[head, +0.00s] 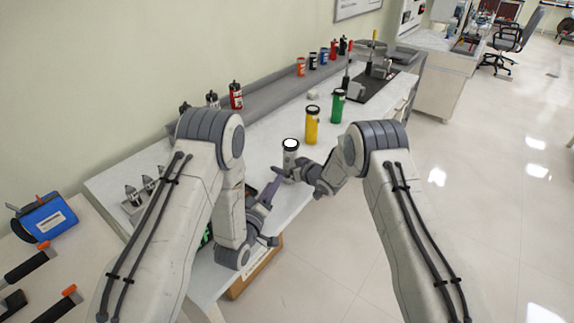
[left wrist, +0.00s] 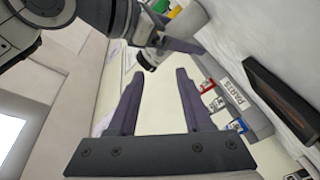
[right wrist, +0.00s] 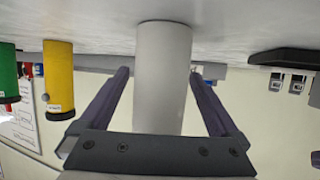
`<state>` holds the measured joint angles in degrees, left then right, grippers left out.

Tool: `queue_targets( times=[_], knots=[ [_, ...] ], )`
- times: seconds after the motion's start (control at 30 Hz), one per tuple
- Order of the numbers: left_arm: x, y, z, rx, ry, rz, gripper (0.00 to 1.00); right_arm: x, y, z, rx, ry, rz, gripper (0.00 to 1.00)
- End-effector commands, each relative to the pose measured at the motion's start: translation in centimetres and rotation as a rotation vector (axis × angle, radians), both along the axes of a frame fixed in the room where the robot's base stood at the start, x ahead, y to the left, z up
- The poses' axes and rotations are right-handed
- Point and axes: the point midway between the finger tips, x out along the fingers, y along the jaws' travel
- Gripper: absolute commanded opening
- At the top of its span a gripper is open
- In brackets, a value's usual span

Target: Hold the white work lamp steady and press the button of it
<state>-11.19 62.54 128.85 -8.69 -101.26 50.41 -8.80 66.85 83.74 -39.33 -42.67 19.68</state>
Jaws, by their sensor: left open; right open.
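The white work lamp (head: 290,158) stands upright on the bench, with a dark ring around its pale top. My right gripper (head: 296,173) is open at the lamp. In the right wrist view the lamp's plain body (right wrist: 162,75) lies between the two spread fingers, with a gap on each side. My left gripper (head: 273,207) is open and empty, low at the bench's front edge, nearer than the lamp. In the left wrist view the lamp (left wrist: 149,58) shows small, beyond the open fingers. I cannot make out the button.
A yellow lamp (head: 312,125) and a green lamp (head: 338,105) stand behind the white one. A red can (head: 236,95) and several other cans line the back ledge. A metal holder (head: 135,205) sits to the left. A blue box (head: 45,217) lies on the side table.

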Motion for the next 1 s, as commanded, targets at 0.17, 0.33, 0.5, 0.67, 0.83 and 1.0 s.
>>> queue_targets(
  times=[0.17, 0.33, 0.5, 0.67, 0.83, 1.0],
  knots=[
    [0.0, 0.02, 0.0, 0.0, 0.0, 0.0, 0.5, 0.37, 0.34, -0.16, 0.0, 0.0, 0.0, 0.97],
    [0.0, 0.0, 0.0, 0.0, 0.0, 0.0, 0.5, 0.36, 0.32, -0.17, 0.0, 0.0, 0.0, 0.97],
    [0.0, -0.01, -0.01, 0.0, 0.0, 0.0, 0.5, 0.37, 0.28, -0.16, 0.0, 0.0, 0.0, 0.44],
    [0.0, -0.02, 0.0, 0.0, 0.0, 0.0, 0.5, 0.36, 0.27, -0.15, 0.0, 0.0, 0.0, 0.0],
    [0.0, -0.02, 0.0, 0.0, 0.0, 0.0, 0.0, 0.36, 0.26, -0.15, 0.0, 0.0, -0.001, 0.0],
    [0.0, -0.03, 0.0, 0.0, 0.0, 0.0, 0.0, 0.37, 0.25, -0.14, 0.0, -0.001, -0.001, 0.0]
  ],
)
